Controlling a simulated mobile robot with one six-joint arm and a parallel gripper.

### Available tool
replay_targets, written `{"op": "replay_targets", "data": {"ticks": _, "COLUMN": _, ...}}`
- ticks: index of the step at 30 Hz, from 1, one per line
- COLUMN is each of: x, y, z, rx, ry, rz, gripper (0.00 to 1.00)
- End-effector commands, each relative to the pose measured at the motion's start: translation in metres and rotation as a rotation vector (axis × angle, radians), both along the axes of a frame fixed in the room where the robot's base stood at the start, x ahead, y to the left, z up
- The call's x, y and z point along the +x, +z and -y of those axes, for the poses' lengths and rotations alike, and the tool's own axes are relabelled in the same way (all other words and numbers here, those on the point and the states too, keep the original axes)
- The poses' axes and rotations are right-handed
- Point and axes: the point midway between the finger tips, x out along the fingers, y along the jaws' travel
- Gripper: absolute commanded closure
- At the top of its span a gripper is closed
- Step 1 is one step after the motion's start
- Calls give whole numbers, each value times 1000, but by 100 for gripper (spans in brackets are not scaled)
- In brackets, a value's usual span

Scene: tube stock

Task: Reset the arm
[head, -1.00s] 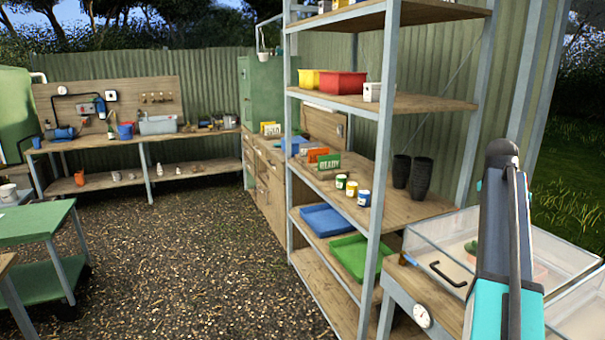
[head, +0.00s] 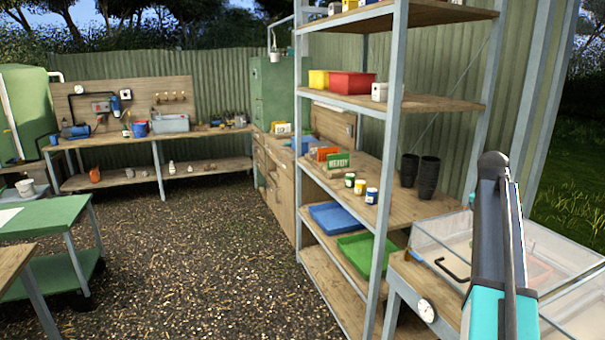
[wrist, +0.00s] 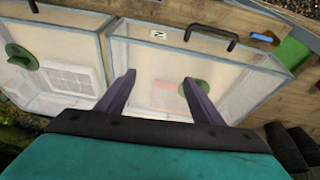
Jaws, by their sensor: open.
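My arm rises at the right of the head view, and its gripper end is not clearly seen there. In the wrist view my gripper (wrist: 158,90) is open, with its two dark fingers apart and nothing between them. The fingers are above a clear-lidded propagator box (wrist: 240,55) with a black handle (wrist: 211,32). A second clear box (wrist: 50,35) stands beside it on the left. In the head view the clear boxes (head: 565,250) are partly hidden behind my arm.
A tall shelf unit (head: 385,170) stands left of my arm, with jars, dark pots and trays on it. A green cart (head: 45,215) is at the left. A workbench (head: 160,135) runs along the back fence. The gravel floor (head: 190,250) between them is clear.

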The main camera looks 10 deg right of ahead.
Motion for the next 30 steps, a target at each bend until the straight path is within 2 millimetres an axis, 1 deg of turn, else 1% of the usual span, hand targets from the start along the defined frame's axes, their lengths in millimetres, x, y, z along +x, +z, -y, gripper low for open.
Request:
{"op": "replay_targets", "data": {"ticks": 5, "x": 14, "y": -33, "z": -19, "rx": 23, "ry": 31, "rz": -36, "gripper": 39}}
{"op": "replay_targets", "data": {"ticks": 8, "x": 21, "y": -59, "z": -34, "rx": 39, "ry": 52, "rz": -63, "gripper": 39}}
{"op": "replay_targets", "data": {"ticks": 11, "x": 28, "y": -92, "z": -54, "rx": 59, "ry": 79, "rz": -100, "gripper": 39}}
{"op": "replay_targets", "data": {"ticks": 12, "x": 30, "y": -106, "z": -62, "rx": 69, "ry": 90, "rz": -115, "gripper": 39}}
{"op": "replay_targets", "data": {"ticks": 14, "x": 31, "y": -127, "z": -75, "rx": 82, "ry": 105, "rz": -139, "gripper": 39}}
{"op": "replay_targets", "data": {"ticks": 15, "x": 32, "y": -140, "z": -84, "rx": 91, "ry": 116, "rz": -153, "gripper": 39}}
{"op": "replay_targets", "data": {"ticks": 23, "x": 29, "y": -227, "z": -141, "rx": 145, "ry": 185, "rz": -245, "gripper": 39}}
{"op": "replay_targets", "data": {"ticks": 30, "x": 13, "y": -301, "z": -194, "rx": 190, "ry": 256, "rz": -327, "gripper": 39}}
